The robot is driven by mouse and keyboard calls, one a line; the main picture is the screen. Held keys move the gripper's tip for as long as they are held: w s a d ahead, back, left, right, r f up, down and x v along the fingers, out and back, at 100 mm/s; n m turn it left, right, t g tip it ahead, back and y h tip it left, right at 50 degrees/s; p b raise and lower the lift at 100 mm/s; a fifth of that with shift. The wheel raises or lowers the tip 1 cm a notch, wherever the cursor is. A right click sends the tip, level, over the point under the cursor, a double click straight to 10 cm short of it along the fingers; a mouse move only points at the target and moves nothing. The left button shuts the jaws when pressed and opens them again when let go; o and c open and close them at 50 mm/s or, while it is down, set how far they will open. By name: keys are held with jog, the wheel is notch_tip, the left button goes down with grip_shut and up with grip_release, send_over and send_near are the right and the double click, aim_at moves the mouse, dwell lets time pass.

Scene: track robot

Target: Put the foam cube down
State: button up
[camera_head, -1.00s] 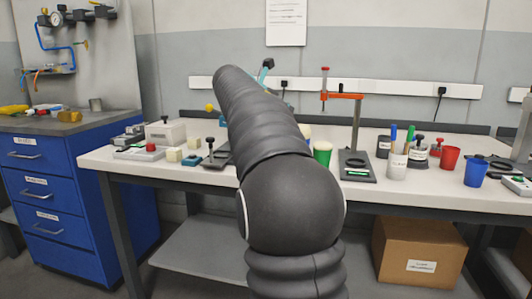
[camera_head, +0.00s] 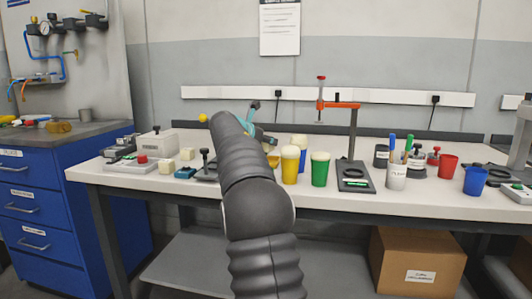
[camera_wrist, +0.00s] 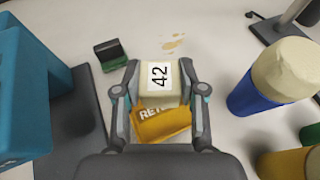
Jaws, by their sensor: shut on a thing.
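The foam cube (camera_wrist: 159,76), cream with a white label reading 42, sits between the two fingers of my gripper (camera_wrist: 160,88) in the wrist view. The fingers are shut on its sides. An orange-yellow tray (camera_wrist: 163,127) with partly covered lettering, "RET...", lies just below the cube in that picture. The cube overlaps the tray's far part; I cannot tell whether they touch. A bit of yellow, perhaps the tray (camera_head: 273,161), shows right of my arm.
A teal device (camera_wrist: 25,85) on a dark base stands close left of my gripper. A blue cup with a cream top (camera_wrist: 254,96) stands close right. Yellow (camera_head: 290,172) and green (camera_head: 320,175) cups stand nearby.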

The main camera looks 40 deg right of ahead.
jog(key=shift+w+f+b, duration=0.15)
jog(key=shift+f+b, duration=0.5)
jog(key=shift+f, duration=1.45)
jog(key=shift+f, duration=0.2)
jog(key=o, duration=0.7)
jog(key=shift+o, duration=0.2)
jog(key=shift+r, duration=0.25)
jog(key=v, duration=1.2)
